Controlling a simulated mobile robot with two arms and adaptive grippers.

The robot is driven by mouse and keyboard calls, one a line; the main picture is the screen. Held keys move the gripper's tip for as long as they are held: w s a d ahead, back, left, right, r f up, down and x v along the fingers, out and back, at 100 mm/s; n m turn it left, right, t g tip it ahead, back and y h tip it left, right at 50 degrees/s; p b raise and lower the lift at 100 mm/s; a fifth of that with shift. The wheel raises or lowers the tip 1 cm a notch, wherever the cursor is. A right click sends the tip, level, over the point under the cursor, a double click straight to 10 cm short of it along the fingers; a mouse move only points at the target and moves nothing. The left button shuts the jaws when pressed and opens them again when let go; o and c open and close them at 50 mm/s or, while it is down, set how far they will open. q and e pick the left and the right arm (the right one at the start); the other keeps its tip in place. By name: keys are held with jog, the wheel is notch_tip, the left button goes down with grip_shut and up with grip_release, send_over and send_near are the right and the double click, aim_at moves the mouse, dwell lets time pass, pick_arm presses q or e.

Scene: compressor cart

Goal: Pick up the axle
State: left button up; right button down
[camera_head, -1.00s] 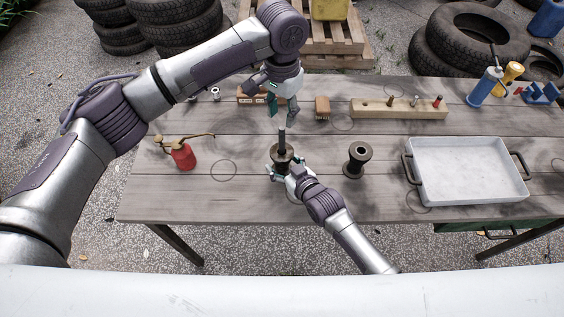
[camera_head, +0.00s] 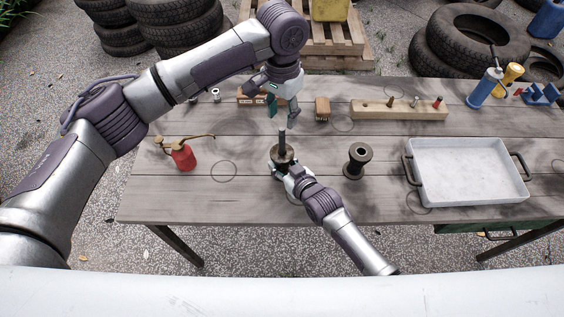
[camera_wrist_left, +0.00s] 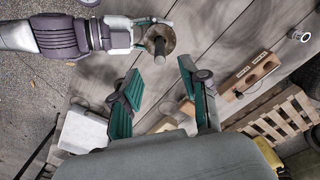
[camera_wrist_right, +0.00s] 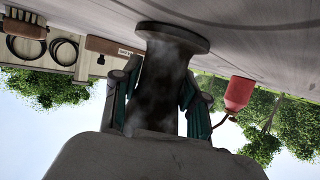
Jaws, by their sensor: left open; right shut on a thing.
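The axle (camera_head: 282,141) is a dark rod standing upright in a dark flanged spool (camera_head: 284,158) on the table. In the left wrist view the axle (camera_wrist_left: 160,46) is seen nearly end-on in the spool's round flange (camera_wrist_left: 157,36). My left gripper (camera_head: 282,121) is open and empty just above the axle's top; its spread fingers (camera_wrist_left: 158,88) show in its wrist view. My right gripper (camera_head: 287,175) is shut on the spool's body (camera_wrist_right: 160,85), below its upper flange. Its fingers (camera_wrist_right: 161,97) lie on both sides of the body. The axle is hidden in the right wrist view.
A second spool (camera_head: 358,160) stands to the right, beside a grey tray (camera_head: 468,201). A red oil can (camera_head: 183,155) is at the left. The front left of the table is clear.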

pick_arm(q)
jog(key=w+d+n+t+h, duration=0.45)
jog(key=n+h, duration=0.65)
jog(key=n, duration=0.7)
jog(key=w+a+n+t+h, duration=0.2)
jog(key=a+n+t, duration=0.2)
jog(key=n, duration=0.3)
jog(key=n+t+y, duration=0.2)
jog(key=n+t, duration=0.4)
jog(key=n, duration=0.5)
send_near(280, 147)
jog(key=shift+g, duration=0.25)
jog(key=x, duration=0.5)
jog(key=shift+w+d+f, duration=0.1)
jog(key=shift+w+f, duration=0.05)
jog(key=shift+w, duration=0.2)
jog(key=shift+r+x, duration=0.15)
jog(key=shift+x, duration=1.2)
jog(key=shift+r+x, duration=0.2)
jog(key=shift+x, duration=1.1)
grip_shut()
